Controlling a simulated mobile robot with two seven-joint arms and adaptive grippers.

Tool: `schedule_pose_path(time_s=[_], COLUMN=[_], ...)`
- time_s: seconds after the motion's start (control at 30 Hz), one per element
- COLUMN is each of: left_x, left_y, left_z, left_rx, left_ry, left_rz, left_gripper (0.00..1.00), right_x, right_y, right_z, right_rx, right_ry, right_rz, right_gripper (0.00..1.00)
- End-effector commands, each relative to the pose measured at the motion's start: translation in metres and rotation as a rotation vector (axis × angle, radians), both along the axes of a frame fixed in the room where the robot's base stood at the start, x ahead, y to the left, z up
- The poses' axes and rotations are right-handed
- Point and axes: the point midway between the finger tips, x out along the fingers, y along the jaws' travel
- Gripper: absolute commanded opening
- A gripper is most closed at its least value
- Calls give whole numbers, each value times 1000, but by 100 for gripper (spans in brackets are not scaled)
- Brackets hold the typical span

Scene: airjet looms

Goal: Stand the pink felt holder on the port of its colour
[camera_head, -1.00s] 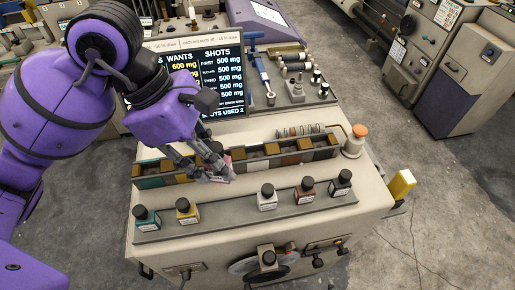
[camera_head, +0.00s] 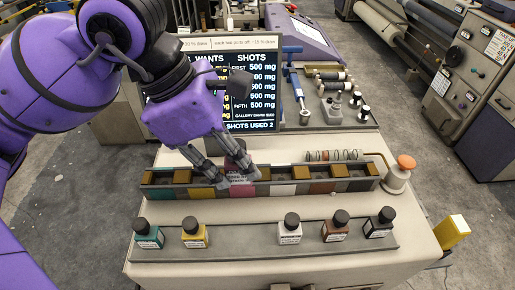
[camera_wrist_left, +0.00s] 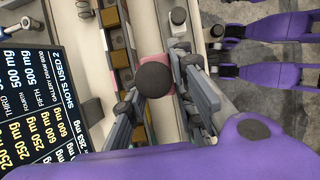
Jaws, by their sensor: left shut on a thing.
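My left gripper (camera_head: 238,178) is shut on the pink holder, a small pink bottle shape with a round dark cap. In the left wrist view the cap (camera_wrist_left: 154,79) sits between the fingers, with a pink edge (camera_wrist_left: 173,69) beside it. In the head view the fingers hide most of the holder (camera_head: 238,161). The gripper is above the long port rack (camera_head: 350,185), at the section with the pink front panel (camera_head: 242,191). I cannot tell whether the holder touches the rack. My right gripper is out of view.
In front of the rack, a grey tray (camera_head: 260,246) carries teal (camera_head: 148,235), yellow (camera_head: 194,234), white (camera_head: 290,231), brown (camera_head: 337,228) and black (camera_head: 380,224) bottles, with a gap between yellow and white. A screen (camera_head: 250,95) stands behind. An orange-topped post (camera_head: 400,175) stands right of the rack.

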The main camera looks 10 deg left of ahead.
Motion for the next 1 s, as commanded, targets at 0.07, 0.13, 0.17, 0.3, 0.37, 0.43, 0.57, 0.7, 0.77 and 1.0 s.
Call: schedule_pose_path(time_s=[0.07,0.13,0.17,0.3,0.37,0.43,0.57,0.7,0.77,1.0], left_x=[14,27,33,57,65,73,81,87,91,90], left_y=[4,8,10,17,20,22,24,26,27,27], left_z=[-5,-11,-14,-38,-49,-58,-67,-74,-80,-109], left_rx=[-2,-2,-3,-3,-3,-1,-1,-1,0,-1], left_ry=[2,4,3,5,5,4,1,-1,1,-2], left_rz=[4,5,4,3,3,2,1,0,2,-1], left_gripper=[0,0,0,0,0,0,0,0,0,0], right_x=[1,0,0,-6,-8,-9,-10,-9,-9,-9], right_y=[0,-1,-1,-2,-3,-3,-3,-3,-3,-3], right_z=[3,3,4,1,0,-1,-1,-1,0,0], right_rx=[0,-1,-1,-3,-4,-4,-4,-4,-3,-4], right_ry=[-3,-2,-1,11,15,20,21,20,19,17], right_rz=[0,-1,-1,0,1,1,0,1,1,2], right_gripper=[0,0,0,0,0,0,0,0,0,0])
